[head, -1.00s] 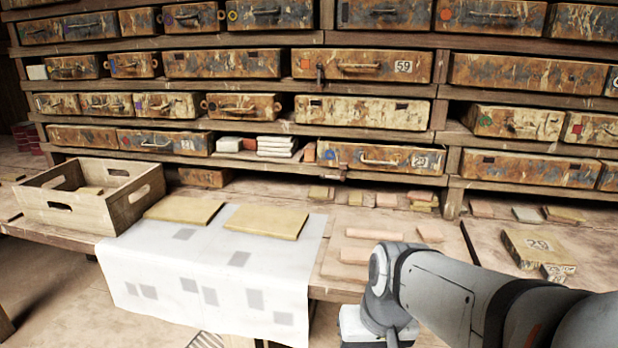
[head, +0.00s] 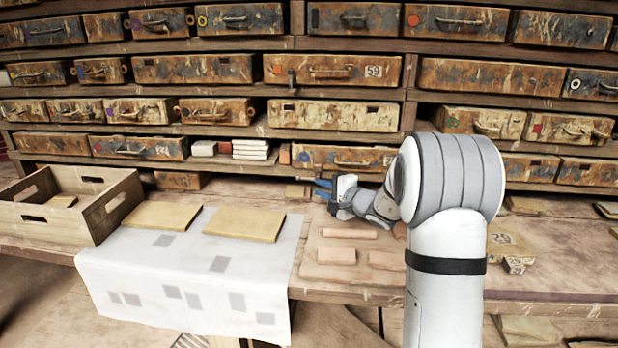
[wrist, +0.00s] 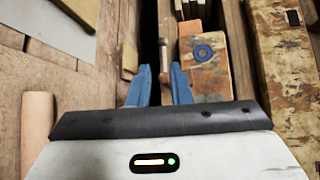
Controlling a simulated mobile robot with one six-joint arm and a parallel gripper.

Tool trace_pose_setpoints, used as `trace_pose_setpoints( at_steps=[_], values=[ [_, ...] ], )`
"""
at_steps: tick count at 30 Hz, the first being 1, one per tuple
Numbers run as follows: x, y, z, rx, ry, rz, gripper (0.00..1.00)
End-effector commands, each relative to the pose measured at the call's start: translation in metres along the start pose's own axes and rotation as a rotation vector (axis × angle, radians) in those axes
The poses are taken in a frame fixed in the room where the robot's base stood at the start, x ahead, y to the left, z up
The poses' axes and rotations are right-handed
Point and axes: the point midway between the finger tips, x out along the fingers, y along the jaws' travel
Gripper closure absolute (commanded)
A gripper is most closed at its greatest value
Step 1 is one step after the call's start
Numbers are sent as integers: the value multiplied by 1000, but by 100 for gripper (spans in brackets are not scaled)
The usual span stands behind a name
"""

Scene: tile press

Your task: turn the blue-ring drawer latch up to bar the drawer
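The blue-ring drawer (wrist: 213,72) shows its rust-mottled front in the wrist view, with the blue ring (wrist: 203,53) near one end. In the head view I take it to be the lower-row drawer (head: 340,154) right of the white tiles; its right part is hidden by my arm. A small brown latch (wrist: 163,55) with a rounded end lies along the shelf edge beside the drawer front, not across the ring. My gripper (wrist: 160,88) is open, its blue fingers either side of the latch's near end, with gaps visible. The gripper (head: 322,188) is also in the head view.
White tiles (head: 250,149) are stacked left of the drawer. Loose pinkish tiles (head: 337,255) lie on the bench below my gripper. A wooden crate (head: 110,205) and a white cloth (head: 190,270) are at left. Shelf boards sit close to the gripper.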

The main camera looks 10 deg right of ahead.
Motion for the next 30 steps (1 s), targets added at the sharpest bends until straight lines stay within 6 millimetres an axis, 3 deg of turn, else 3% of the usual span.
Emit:
trace_pose_setpoints(
  at_steps=[3,18,30],
  values=[
    [6,-2,-11,14,25,-19,82],
    [73,-4,-13,15,28,-20,82],
    [79,-3,-14,15,29,-21,85]
  ],
)
